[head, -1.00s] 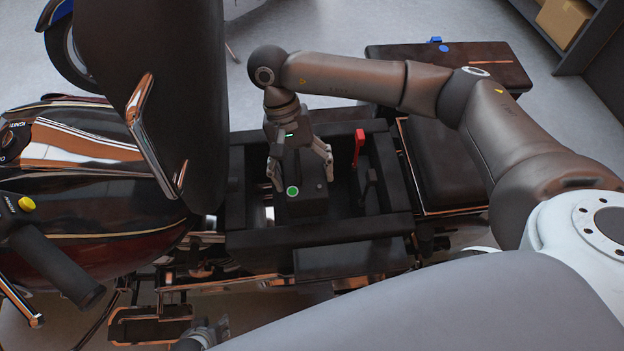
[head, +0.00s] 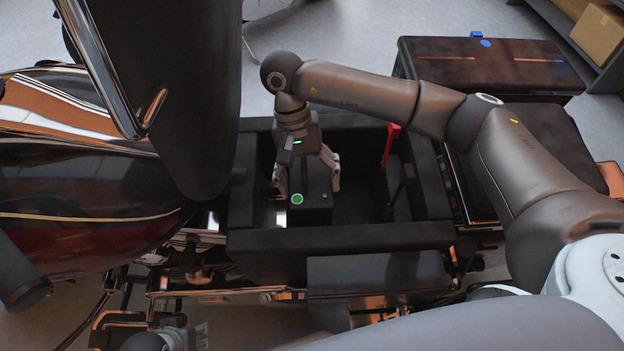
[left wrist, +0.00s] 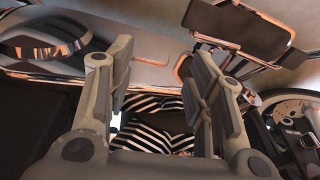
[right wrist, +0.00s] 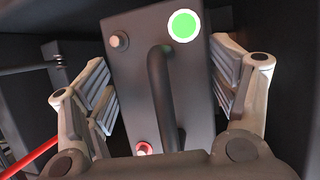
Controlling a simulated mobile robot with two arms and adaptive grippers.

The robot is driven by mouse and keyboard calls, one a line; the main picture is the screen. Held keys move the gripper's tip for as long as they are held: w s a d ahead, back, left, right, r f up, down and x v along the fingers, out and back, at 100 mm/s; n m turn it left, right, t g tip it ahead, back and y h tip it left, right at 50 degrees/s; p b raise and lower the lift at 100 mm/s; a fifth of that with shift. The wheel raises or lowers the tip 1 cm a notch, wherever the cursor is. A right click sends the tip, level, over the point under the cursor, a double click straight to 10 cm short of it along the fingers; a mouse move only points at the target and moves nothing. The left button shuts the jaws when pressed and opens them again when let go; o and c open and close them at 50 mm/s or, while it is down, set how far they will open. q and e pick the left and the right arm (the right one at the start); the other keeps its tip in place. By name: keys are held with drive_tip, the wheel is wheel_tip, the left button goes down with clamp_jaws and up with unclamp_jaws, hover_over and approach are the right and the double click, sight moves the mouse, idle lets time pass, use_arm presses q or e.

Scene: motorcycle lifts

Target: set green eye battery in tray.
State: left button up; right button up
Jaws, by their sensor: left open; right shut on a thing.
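The green eye battery (head: 311,207) is a dark box with a green disc on its top. It is in the open black tray (head: 352,239) in the motorcycle's frame, toward the tray's left part. My right gripper (head: 306,184) comes down from above and is shut on the battery's two sides. In the right wrist view the battery (right wrist: 197,85) shows its green disc, a black handle, and two terminals, one with a red ring. Its underside is hidden. My left gripper (head: 200,336) is open and empty at the bottom of the head view, low beside the motorcycle; its fingers (left wrist: 168,95) stand apart in the left wrist view.
The raised black seat (head: 185,90) stands left of the tray. A red part (head: 390,144) and a dark lever stand in the tray's right part. A dark box-like bench (head: 490,65) with a blue item is behind right. The motorcycle's tank (head: 75,150) is at left.

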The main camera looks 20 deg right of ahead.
drive_tip(key=shift+w+f+b, duration=0.2)
drive_tip(key=shift+f+b, duration=0.35)
drive_tip(key=shift+f, duration=0.95)
drive_tip(key=shift+f+b, duration=0.55)
drive_tip(key=shift+f, duration=0.05)
use_arm(q)
drive_tip(key=b+v, duration=0.1)
drive_tip(key=v, duration=0.5)
drive_tip(key=shift+a, duration=0.2)
use_arm(e)
drive_tip(key=shift+w+f, duration=0.15)
drive_tip(key=shift+f, duration=0.55)
use_arm(q)
drive_tip(key=shift+r, duration=0.1)
drive_tip(key=shift+w+t+b, duration=0.2)
drive_tip(key=shift+t+b, duration=0.1)
drive_tip(key=shift+b, duration=0.15)
drive_tip(key=shift+w+d, duration=0.15)
drive_tip(key=shift+w, duration=0.15)
